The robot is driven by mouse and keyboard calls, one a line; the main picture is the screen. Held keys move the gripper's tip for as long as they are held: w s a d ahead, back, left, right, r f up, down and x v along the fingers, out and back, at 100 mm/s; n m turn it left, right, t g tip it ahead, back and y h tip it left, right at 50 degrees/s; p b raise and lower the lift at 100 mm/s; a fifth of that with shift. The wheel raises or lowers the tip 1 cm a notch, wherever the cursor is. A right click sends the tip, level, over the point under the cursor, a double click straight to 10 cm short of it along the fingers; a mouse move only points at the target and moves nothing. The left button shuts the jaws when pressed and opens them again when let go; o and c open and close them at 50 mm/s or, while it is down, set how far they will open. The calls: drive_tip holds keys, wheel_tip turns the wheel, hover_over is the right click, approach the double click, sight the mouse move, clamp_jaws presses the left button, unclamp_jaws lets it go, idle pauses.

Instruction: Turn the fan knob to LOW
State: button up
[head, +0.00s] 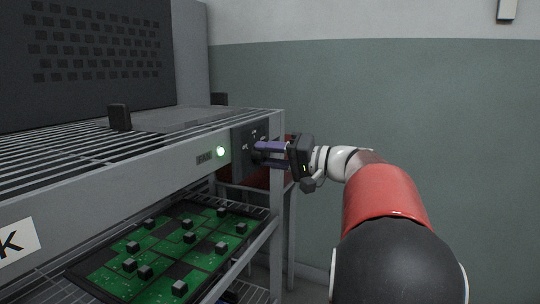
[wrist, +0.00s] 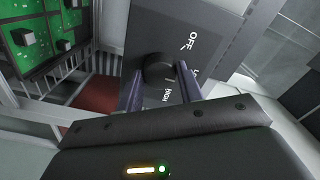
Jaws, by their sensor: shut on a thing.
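The fan knob (wrist: 158,68) is a dark round knob on a dark panel (wrist: 192,22) with white markings. OFF and HIGH are readable in the wrist view; a third label is mostly hidden behind a finger. My gripper (wrist: 160,88) has its two purple fingers on either side of the knob, shut on it. In the head view my gripper (head: 262,149) reaches from the right to the panel (head: 240,150) at the end of the shelf's front rail. The knob is hidden there by the fingers. The knob's exact pointer setting cannot be told.
Below, a green circuit board (head: 160,252) with several dark blocks lies on a lower shelf. A small black block (head: 119,117) stands on the slatted upper shelf. A red surface (wrist: 100,94) lies beneath the panel.

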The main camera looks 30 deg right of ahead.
drive_tip(key=o, duration=1)
drive_tip(key=shift+d, duration=0.1)
drive_tip(key=v, duration=0.7)
drive_tip(key=shift+s+d, duration=0.2)
drive_tip(key=shift+s, duration=0.15)
drive_tip(key=shift+a, duration=0.1)
